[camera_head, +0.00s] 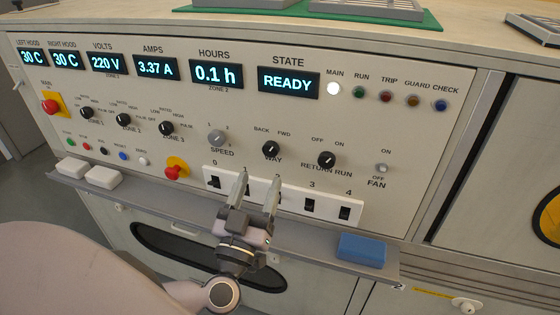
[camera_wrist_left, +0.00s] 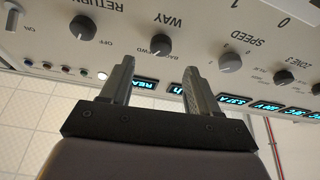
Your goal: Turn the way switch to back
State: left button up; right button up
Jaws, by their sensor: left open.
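The way switch (camera_head: 271,148) is a black round knob on the panel, with BACK printed at its upper left and FWD at its upper right. I cannot tell for sure which mark its pointer faces. It also shows in the left wrist view (camera_wrist_left: 160,44), upside down, beyond the fingertips. My left gripper (camera_head: 256,178) is open and empty, below the way switch in the head view and in front of the white strip of rocker switches. Its two fingers show apart in the left wrist view (camera_wrist_left: 157,76). It does not appear to touch the knob. My right gripper is not in view.
The speed knob (camera_head: 217,137) is left of the way switch and the return run knob (camera_head: 326,160) is right. The white rocker strip (camera_head: 290,193) lies below. A grey ledge (camera_head: 320,240) juts out underneath, bearing a blue block (camera_head: 362,247). The state display (camera_head: 289,82) reads READY.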

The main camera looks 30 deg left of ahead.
aim_at(269, 152)
pick_arm(q)
jog(key=shift+x, duration=3.5)
jog(key=shift+a, duration=0.1)
jog(key=c, duration=1)
